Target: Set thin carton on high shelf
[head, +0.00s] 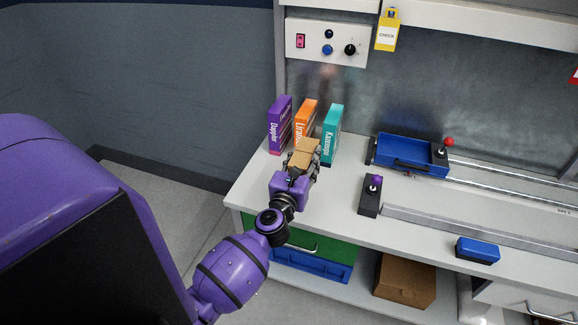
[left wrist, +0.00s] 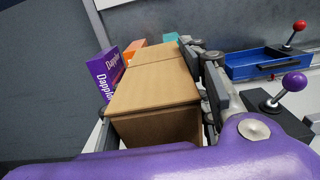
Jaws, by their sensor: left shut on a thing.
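A brown thin carton (head: 305,149) is in my left gripper (head: 302,163), near the left end of the white workbench (head: 340,196). In the left wrist view the carton (left wrist: 155,85) fills the space between the fingers, and the left gripper (left wrist: 155,110) is shut on it. The carton is just in front of the upright boxes. I cannot tell whether it touches the bench top. A white high shelf (head: 470,20) runs along the top of the head view; its upper side is mostly out of view. My right gripper is not in view.
Purple (head: 279,125), orange (head: 305,118) and teal (head: 332,132) boxes stand behind the carton. A blue tray (head: 405,150), a purple-knobbed lever (head: 372,190) and rails lie to the right. A control panel (head: 327,42) and yellow tag (head: 388,30) are above. Another brown box (head: 405,281) sits below.

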